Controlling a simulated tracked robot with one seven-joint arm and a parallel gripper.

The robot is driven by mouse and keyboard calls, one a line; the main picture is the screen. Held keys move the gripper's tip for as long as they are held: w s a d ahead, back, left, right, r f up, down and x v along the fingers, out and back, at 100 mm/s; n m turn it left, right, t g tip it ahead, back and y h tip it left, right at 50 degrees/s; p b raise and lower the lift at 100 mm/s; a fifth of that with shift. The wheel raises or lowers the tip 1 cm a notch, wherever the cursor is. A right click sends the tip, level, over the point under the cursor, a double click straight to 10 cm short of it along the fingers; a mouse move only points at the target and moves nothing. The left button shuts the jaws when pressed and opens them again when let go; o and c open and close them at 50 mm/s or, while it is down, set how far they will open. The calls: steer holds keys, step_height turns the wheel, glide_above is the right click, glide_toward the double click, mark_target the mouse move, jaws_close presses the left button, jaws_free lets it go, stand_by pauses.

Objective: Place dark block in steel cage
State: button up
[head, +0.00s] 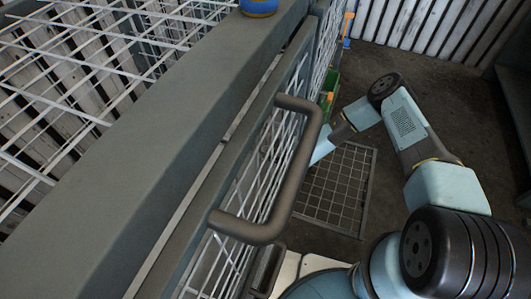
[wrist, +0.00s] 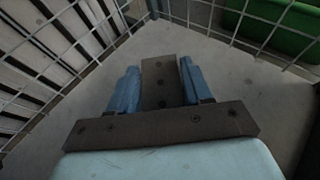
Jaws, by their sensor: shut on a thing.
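In the wrist view, my gripper (wrist: 158,88) has its two blue fingers shut on the dark block (wrist: 159,70), a long dark grey piece with small round marks. The block points away from me over a pale grey floor (wrist: 215,65). I cannot tell whether it touches that floor. Wire mesh walls of the steel cage (wrist: 60,88) stand on both sides and meet in a corner ahead. In the head view, a steel cage frame with mesh (head: 130,160) fills the left side. My gripper and the block are hidden there.
A thick brown handle (head: 300,175) sticks out from the mesh door in the head view. A mesh panel (head: 340,185) lies low beside my arm. A green bin (wrist: 280,20) stands beyond the mesh. A blue and yellow object (head: 258,6) sits on the frame's top rail.

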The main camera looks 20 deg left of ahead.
steer(key=shift+f, duration=2.2)
steer(key=o, duration=1.2)
steer(key=v, duration=1.2)
